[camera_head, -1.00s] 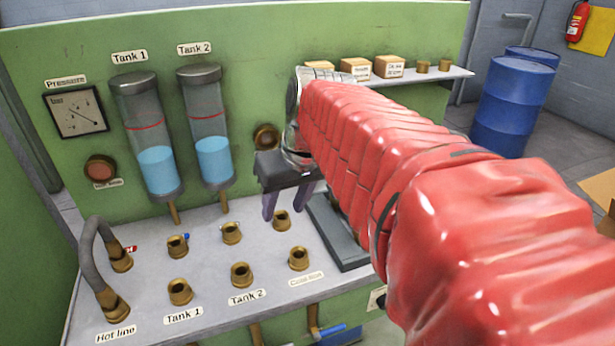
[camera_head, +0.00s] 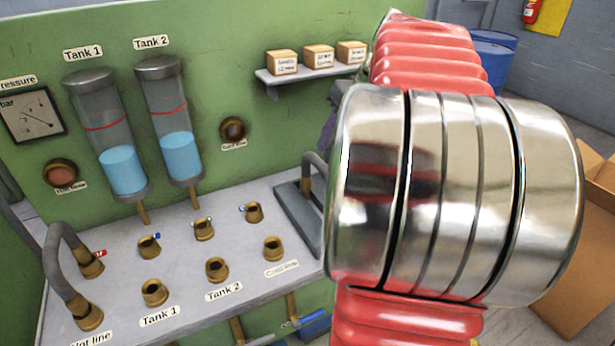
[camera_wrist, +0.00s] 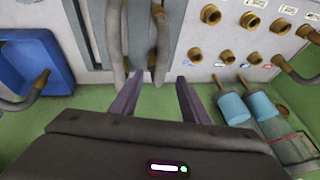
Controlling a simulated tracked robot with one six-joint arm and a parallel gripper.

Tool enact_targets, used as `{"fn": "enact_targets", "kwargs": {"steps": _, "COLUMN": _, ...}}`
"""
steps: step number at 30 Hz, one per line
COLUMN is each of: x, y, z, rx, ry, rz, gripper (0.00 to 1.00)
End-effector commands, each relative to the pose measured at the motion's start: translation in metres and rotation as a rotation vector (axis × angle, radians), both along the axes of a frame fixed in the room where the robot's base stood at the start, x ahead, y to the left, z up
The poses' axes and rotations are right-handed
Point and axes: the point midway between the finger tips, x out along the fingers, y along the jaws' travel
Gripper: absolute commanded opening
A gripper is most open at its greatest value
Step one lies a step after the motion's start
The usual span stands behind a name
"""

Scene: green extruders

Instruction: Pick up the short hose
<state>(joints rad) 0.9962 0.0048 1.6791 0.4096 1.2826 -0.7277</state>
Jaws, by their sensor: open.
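In the wrist view, a grey hose with brass ends (camera_wrist: 162,45) lies ahead of my open gripper (camera_wrist: 160,98), between the lines of its two purple fingers and apart from them. A second grey hose (camera_wrist: 115,45) runs beside it, ahead of the left finger, and looks longer. I cannot tell for certain which is the short one. In the head view, one curved grey hose (camera_head: 311,165) stands at the grey holder plate (camera_head: 296,215) at the right of the bench. My arm hides most of the gripper there.
A fitted hose (camera_head: 56,262) arches at the hot line. Several brass ports (camera_head: 217,269) stand on the bench. A shelf (camera_head: 290,76) with boxes is on the green panel. A blue bin (camera_wrist: 35,60) with a hose (camera_wrist: 28,97) shows in the wrist view.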

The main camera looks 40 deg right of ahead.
Motion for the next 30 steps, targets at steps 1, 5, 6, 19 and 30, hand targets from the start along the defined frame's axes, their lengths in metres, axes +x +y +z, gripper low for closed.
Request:
{"fn": "enact_targets", "kwargs": {"steps": 1, "x": 0.000, "y": 0.000, "z": 0.000, "rx": 0.000, "ry": 0.000, "rz": 0.000, "gripper": 0.42}}
{"fn": "enact_targets", "kwargs": {"steps": 5, "x": 0.001, "y": 0.001, "z": -0.001, "rx": 0.000, "ry": 0.001, "rz": 0.000, "gripper": 0.42}}
{"fn": "enact_targets", "kwargs": {"steps": 6, "x": 0.001, "y": 0.001, "z": -0.003, "rx": 0.001, "ry": 0.001, "rz": 0.001, "gripper": 0.42}}
{"fn": "enact_targets", "kwargs": {"steps": 19, "x": 0.026, "y": 0.005, "z": -0.055, "rx": 0.003, "ry": 0.001, "rz": 0.000, "gripper": 0.42}}
{"fn": "enact_targets", "kwargs": {"steps": 30, "x": 0.037, "y": 0.005, "z": -0.078, "rx": 0.001, "ry": 0.001, "rz": -0.001, "gripper": 0.42}}
